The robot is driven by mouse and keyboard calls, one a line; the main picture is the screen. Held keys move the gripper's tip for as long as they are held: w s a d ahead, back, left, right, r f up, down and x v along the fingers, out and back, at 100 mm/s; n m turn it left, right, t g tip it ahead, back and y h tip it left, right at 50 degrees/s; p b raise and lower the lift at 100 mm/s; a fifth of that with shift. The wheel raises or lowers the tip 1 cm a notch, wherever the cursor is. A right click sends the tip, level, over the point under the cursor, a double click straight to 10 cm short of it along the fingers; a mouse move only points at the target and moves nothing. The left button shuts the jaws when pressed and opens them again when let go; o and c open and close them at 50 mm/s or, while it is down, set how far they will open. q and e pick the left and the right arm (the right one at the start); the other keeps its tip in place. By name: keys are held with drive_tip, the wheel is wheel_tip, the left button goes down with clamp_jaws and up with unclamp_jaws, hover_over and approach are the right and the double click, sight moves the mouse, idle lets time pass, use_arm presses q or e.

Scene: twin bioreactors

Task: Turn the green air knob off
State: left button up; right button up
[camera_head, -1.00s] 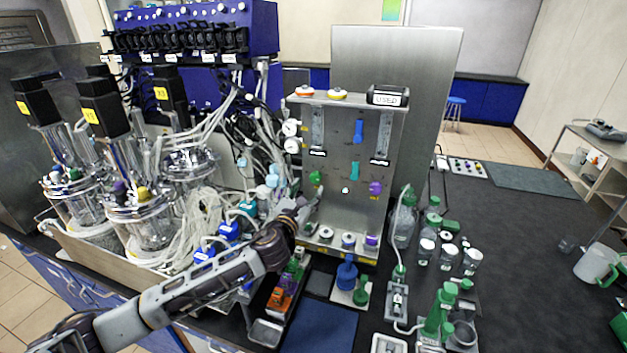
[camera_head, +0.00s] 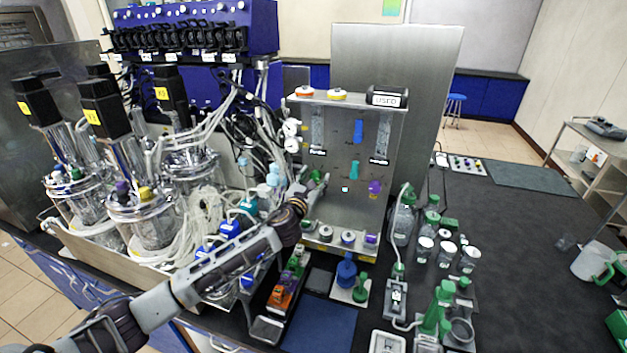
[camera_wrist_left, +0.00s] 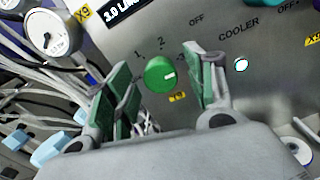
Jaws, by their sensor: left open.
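The green air knob (camera_wrist_left: 160,75) is round, on the grey metal panel, and shows between my left gripper's fingers in the left wrist view. A short white mark on it points right. Labels 1 and 2 stand above it, with OFF farther up and right. My left gripper (camera_wrist_left: 158,70) is open, with one green-padded finger on each side of the knob; I see gaps at both sides, and depth is hard to tell. In the head view the knob (camera_head: 315,175) shows small beside the left gripper (camera_head: 311,189), low on the panel's left side. My right gripper is not in view.
The panel (camera_head: 340,215) also bears a purple knob (camera_head: 375,187) and a blue valve (camera_head: 358,131). Gauges (camera_wrist_left: 52,32) and tubes crowd its left edge. Glass bioreactors (camera_head: 140,215) stand left. Bottles (camera_head: 425,250) stand right of the panel.

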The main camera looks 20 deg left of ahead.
use_arm(q)
drive_tip(key=c, duration=1)
